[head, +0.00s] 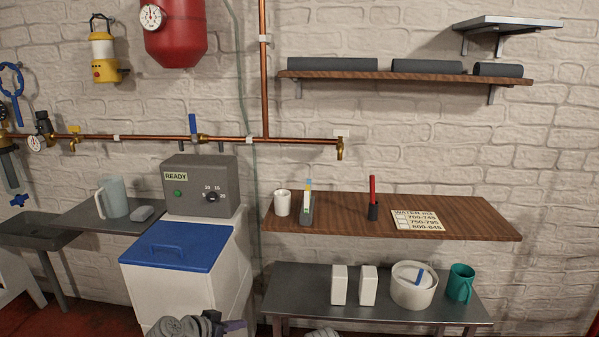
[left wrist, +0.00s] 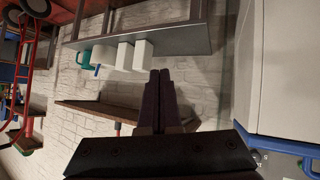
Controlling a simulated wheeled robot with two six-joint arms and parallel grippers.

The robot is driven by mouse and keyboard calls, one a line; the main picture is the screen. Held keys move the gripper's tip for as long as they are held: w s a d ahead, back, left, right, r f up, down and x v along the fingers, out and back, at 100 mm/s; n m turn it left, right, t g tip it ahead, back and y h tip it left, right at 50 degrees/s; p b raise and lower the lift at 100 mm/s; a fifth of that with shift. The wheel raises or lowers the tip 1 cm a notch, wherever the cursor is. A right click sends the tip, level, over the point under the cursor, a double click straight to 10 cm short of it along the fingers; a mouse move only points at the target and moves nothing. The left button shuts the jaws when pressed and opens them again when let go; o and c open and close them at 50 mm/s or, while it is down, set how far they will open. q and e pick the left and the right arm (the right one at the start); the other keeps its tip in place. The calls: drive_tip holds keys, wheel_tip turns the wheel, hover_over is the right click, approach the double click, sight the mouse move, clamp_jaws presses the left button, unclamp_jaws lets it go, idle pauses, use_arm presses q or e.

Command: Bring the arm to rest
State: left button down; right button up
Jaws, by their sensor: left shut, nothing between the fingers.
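My left gripper (head: 236,325) shows at the bottom edge of the head view, in front of the white cabinet with the blue lid (head: 178,248). In the left wrist view its two dark fingers (left wrist: 159,88) lie together with nothing between them. Much of my left arm is cut off by the lower frame edge. My right gripper cannot be seen; only a small grey piece, probably my own, shows at the bottom edge of the head view.
A grey metal table (head: 310,306) holds two white boxes, a white pot (head: 414,286) and a teal mug (head: 461,283). A wooden shelf (head: 340,215) above bears a white cup, holders and a sign. A sink (head: 38,230) stands at left.

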use_arm(q)
drive_tip(key=s+d+f+g+y, duration=0.4)
drive_tip(key=s+d+f+g, duration=0.1)
drive_tip(key=s, duration=0.3)
drive_tip(key=s+d+f+g+y, duration=0.4)
drive_tip(key=s+d, duration=0.2)
drive_tip(key=s, duration=0.2)
wheel_tip(320, 180, up, 33)
drive_tip(key=p, duration=3.3)
drive_tip(key=shift+f+n, duration=0.15)
drive_tip(key=shift+n, duration=0.15)
drive_tip(key=shift+s, duration=0.1)
